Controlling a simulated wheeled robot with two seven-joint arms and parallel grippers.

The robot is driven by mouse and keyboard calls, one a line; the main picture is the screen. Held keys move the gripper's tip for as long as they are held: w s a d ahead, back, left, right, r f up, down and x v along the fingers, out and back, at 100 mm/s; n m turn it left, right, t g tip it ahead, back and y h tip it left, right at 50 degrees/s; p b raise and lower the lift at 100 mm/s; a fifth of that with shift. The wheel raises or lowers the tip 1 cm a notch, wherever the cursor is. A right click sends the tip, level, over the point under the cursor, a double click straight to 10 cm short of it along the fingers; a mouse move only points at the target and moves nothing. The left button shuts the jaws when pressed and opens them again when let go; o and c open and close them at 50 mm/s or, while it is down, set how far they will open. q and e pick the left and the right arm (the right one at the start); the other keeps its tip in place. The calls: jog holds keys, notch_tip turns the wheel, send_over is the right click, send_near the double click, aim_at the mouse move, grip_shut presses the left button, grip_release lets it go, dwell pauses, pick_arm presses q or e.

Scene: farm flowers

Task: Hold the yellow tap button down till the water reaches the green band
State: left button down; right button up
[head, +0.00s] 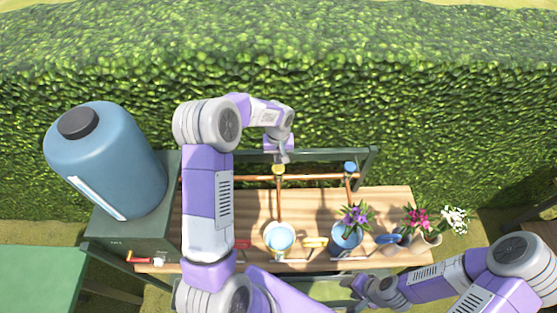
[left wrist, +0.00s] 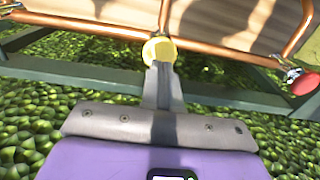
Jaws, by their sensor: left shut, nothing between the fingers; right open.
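The yellow tap button (head: 279,169) sits on the copper pipe at the back of the wooden bench. My left gripper (head: 282,157) is shut and empty, with its fingertips right at the button. In the left wrist view the shut fingertips (left wrist: 162,68) overlap the edge of the yellow button (left wrist: 159,48). I cannot tell how far it is pressed. No green band or water level can be made out. My right gripper (head: 362,290) is open and empty at the bench's front edge.
A blue water tank (head: 105,160) stands at the left. A blue tap button (head: 350,166) is to the right on the pipe. A blue can with purple flowers (head: 354,217), pink flowers (head: 417,218) and white flowers (head: 455,218) stand at the right. A red knob (left wrist: 305,84) shows in the wrist view.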

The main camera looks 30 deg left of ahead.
pick_arm(q)
notch_tip(320, 180, up, 10)
jog(key=b, duration=0.1)
jog(key=shift+d+r, duration=0.2)
jog(key=shift+r, duration=0.05)
jog(key=shift+w, duration=0.1)
